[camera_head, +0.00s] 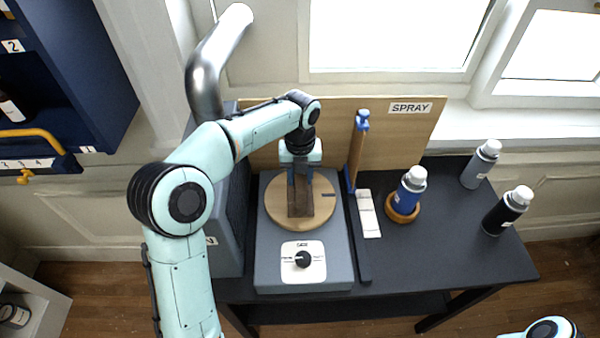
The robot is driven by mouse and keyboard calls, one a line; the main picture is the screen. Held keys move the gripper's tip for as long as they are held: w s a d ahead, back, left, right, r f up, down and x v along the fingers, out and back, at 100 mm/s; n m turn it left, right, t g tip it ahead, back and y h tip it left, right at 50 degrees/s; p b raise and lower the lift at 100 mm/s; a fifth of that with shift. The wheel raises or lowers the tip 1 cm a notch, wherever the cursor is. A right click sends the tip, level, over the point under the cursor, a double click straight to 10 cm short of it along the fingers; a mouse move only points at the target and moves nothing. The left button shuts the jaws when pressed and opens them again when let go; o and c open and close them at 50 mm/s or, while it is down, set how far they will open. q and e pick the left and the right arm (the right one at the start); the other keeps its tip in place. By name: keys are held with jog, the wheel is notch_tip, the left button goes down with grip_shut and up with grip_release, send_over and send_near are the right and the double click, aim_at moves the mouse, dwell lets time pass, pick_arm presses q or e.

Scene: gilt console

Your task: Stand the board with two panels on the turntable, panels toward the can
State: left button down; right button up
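A dark brown board (300,200) is at the middle of the round wooden turntable (273,207), which sits on a grey base. I cannot make out its panels clearly or whether it stands free. My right gripper is out of view; only part of my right arm shows at the bottom right.
A grey can (478,168) and a black can (505,214) stand at the table's right. A blue-topped wooden stick (357,150) rises beside the turntable, near a white strip (368,214). A wooden backboard labelled SPRAY (410,135) stands behind. The right front tabletop is clear.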

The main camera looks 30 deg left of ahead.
pick_arm(q)
jog(key=shift+f, duration=0.15)
dwell(0.6)
jog(key=c, duration=0.6)
grip_release()
jog(key=shift+c, duration=0.2)
notch_tip(320, 180, up, 12)
jog(key=shift+w+f+p, duration=0.1)
jog(key=shift+f+p, duration=0.1)
jog(key=shift+p, duration=1)
jog(key=shift+r, duration=0.65)
jog(key=shift+s+r, duration=0.2)
jog(key=shift+r, duration=0.05)
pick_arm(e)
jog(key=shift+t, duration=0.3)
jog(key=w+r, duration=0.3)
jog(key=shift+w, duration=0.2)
pick_arm(q)
jog(key=shift+w, duration=0.1)
